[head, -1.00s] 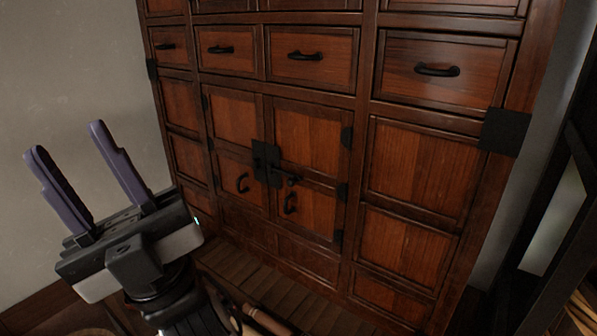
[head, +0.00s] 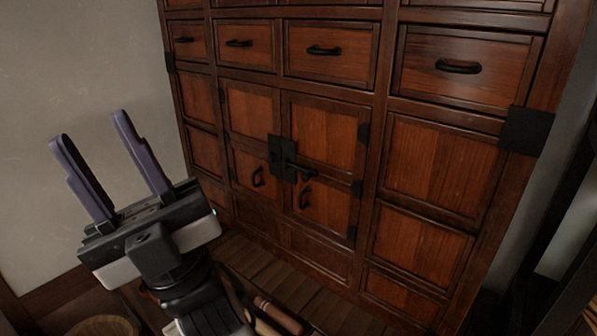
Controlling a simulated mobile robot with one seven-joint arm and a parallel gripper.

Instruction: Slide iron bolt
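The black iron bolt (head: 301,172) sits on the middle double doors of a tall wooden cabinet (head: 440,165). The doors look shut. How far the bolt is pushed in is too small to tell. My gripper (head: 95,140) is at the left of the view with its two purple fingers pointing up, apart and empty. It is in front of the pale wall, left of the cabinet and clear of the bolt.
Several drawers with black handles (head: 458,67) run above the doors. Rolled or rod-like items (head: 279,316) lie low in front of the cabinet, near my arm. A round basket (head: 104,326) shows at the bottom left. A dark frame stands at the far right.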

